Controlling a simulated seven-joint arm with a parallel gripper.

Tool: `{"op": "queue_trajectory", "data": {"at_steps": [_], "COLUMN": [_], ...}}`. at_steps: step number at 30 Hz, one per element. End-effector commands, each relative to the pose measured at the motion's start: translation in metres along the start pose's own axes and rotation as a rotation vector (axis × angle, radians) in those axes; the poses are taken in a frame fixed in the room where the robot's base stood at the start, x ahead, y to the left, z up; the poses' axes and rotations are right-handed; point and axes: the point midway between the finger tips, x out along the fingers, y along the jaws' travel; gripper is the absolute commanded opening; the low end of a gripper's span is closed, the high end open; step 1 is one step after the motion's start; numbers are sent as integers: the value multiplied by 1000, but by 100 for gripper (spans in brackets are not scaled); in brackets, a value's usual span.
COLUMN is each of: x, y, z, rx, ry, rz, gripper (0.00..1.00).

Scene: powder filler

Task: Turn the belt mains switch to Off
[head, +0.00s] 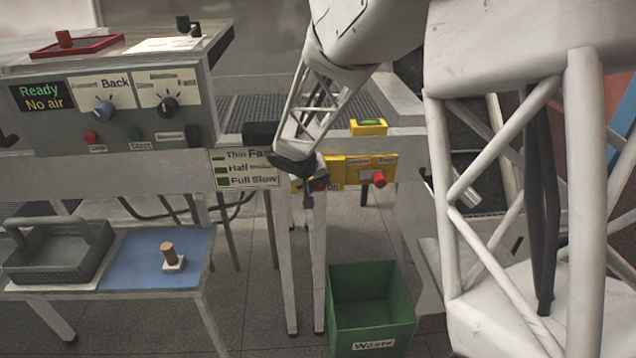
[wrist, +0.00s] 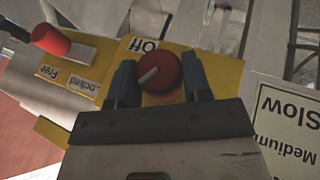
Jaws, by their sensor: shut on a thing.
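The belt mains switch is a round red knob (wrist: 159,71) with a white pointer line on a yellow panel (wrist: 222,72). The white line slants toward the lower left of that picture, away from the label. My gripper (wrist: 160,76) has one dark finger on each side of the knob and is shut on it. In the head view my gripper (head: 308,190) is at the left end of the yellow panel (head: 352,168) and mostly hides the knob; "On" lettering shows beside it.
Another red knob (head: 379,180) sticks out at the panel's right, by the "Free" and "Locked" labels (wrist: 66,78). A speed sign (head: 245,168) is just left of my gripper. A green waste bin (head: 370,310) stands below. A control box (head: 120,110) is at left.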

Motion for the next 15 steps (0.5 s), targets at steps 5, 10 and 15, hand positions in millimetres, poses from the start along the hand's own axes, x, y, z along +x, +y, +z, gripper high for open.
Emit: {"op": "queue_trajectory", "data": {"at_steps": [5, 10, 15], "x": [0, 0, 0], "y": [-3, -5, -6], "z": [0, 0, 0], "rx": [-52, -114, -175], "ry": [1, 2, 2], "rz": [118, 265, 416], "gripper": [21, 21, 21]}}
